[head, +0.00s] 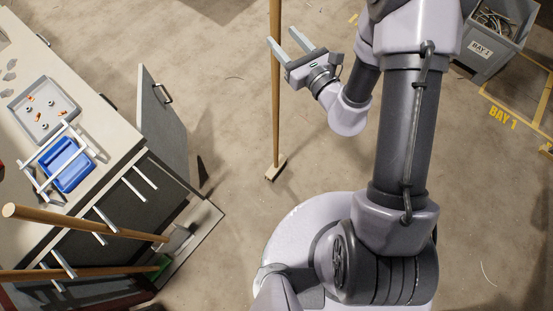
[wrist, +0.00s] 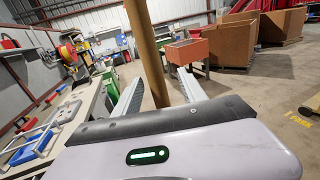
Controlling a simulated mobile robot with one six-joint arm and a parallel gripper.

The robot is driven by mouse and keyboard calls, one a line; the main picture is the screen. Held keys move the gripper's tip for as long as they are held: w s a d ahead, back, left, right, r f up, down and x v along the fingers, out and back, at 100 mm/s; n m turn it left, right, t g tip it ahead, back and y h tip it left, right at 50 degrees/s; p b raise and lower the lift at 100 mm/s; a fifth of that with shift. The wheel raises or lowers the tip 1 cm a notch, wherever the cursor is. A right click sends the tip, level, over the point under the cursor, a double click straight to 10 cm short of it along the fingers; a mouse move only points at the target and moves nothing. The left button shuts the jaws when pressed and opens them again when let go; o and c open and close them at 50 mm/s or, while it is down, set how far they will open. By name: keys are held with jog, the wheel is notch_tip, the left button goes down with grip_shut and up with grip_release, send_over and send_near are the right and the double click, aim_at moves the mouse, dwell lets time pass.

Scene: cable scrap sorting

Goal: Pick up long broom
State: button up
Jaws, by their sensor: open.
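The long broom (head: 275,95) stands upright on the concrete floor in the head view. It has a long wooden handle and a small brush head (head: 276,168) resting on the floor. My gripper (head: 293,40) is open, and its two fingers reach up and left around the handle. In the wrist view the brown handle (wrist: 147,55) rises between the two open fingers of my gripper (wrist: 158,88). I cannot tell whether either finger touches it. The handle's top end is out of view.
A workbench (head: 118,140) with a grey tray (head: 42,108) and a blue bin (head: 68,165) stands at the left, its cabinet door (head: 160,130) open. More wooden handles (head: 85,225) are at lower left. A grey bin (head: 497,40) marked BAY 1 is at upper right. Floor around the broom is clear.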

jog(key=x, duration=0.6)
jog(key=shift+a, duration=0.55)
jog(key=shift+d, duration=0.1)
jog(key=shift+c, duration=0.2)
jog(key=shift+w, duration=0.1)
grip_shut()
jog(key=shift+r, duration=0.1)
